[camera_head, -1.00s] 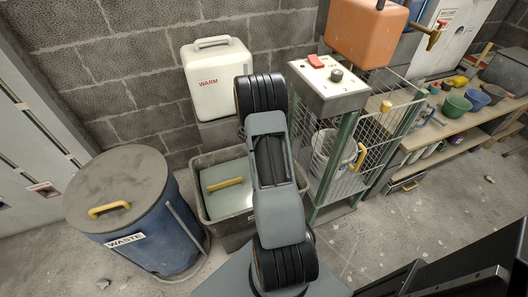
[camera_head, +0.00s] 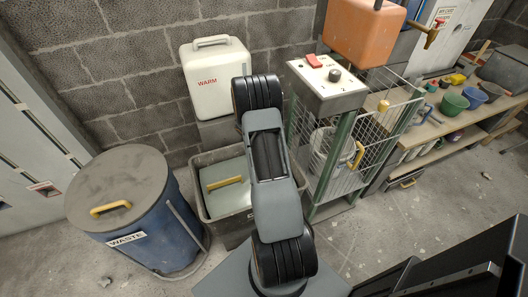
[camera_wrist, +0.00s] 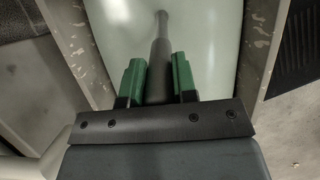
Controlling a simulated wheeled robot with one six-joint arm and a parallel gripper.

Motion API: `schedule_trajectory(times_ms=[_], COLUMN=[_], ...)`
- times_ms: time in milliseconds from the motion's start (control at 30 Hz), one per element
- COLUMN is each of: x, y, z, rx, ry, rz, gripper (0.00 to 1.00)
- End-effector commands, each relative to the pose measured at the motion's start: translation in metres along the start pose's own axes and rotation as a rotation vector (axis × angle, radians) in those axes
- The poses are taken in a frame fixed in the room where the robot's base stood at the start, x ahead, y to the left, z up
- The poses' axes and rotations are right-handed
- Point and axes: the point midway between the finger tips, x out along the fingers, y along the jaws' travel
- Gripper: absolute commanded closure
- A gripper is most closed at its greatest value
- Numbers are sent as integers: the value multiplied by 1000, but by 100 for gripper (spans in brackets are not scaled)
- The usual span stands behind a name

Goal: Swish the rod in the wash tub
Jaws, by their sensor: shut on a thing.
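The wash tub (camera_head: 240,228) is a grey, scuffed open box on the floor below the white WARM tank. A pale green-grey surface shows inside it. In the wrist view the tub's worn rim (camera_wrist: 262,45) runs along both sides of that pale surface. My gripper (camera_wrist: 157,62) has green fingers shut on a dark grey rod (camera_wrist: 161,38). The rod points away from me over or into the pale surface; I cannot tell whether its far end is in it. In the head view my arm hides the gripper and rod.
A blue WASTE drum (camera_head: 165,225) stands close left of the tub. A white WARM tank (camera_head: 218,85) is behind it. A switch box (camera_head: 325,85) on a green-framed wire cage stands right. A yellow handle (camera_head: 224,183) shows at the tub. A cluttered bench (camera_head: 425,135) lies farther right.

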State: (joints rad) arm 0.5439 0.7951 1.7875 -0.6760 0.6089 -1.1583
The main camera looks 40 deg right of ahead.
Motion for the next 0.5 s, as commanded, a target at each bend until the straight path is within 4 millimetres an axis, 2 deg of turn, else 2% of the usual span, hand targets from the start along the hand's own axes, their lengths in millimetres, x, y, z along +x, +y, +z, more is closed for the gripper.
schedule_trajectory(times_ms=[500], x=[-56], y=[0], z=[22], rx=[0], ry=[0], rz=[2], gripper=[98])
